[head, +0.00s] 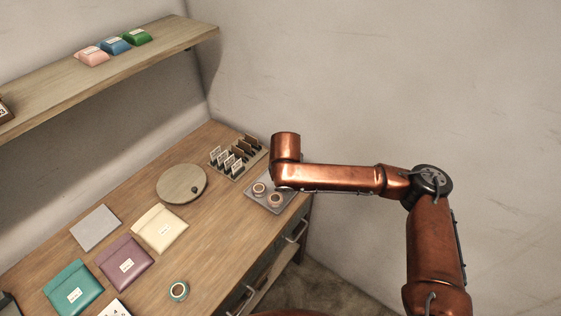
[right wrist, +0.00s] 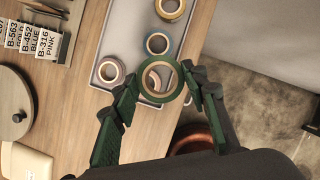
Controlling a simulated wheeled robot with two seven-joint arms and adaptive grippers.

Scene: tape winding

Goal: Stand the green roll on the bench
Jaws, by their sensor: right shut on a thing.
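The green roll (right wrist: 160,98), a dark green ring with a tan core, is between the two fingers of my right gripper (right wrist: 161,80) in the right wrist view. The gripper is shut on it, with a finger at each side. The roll's open face is towards the camera, and it overlaps the tray's near edge in the picture; its height above is unclear. In the head view my right arm hides this gripper and the roll. The wooden bench (head: 228,222) fills the left and middle of that view. My left gripper is in neither view.
A grey tray (right wrist: 130,45) holds several rolls. A card rack (head: 238,160) and round wooden disc (head: 181,184) stand beyond. Pouches (head: 125,262) cover the left; bench between disc and front edge is clear.

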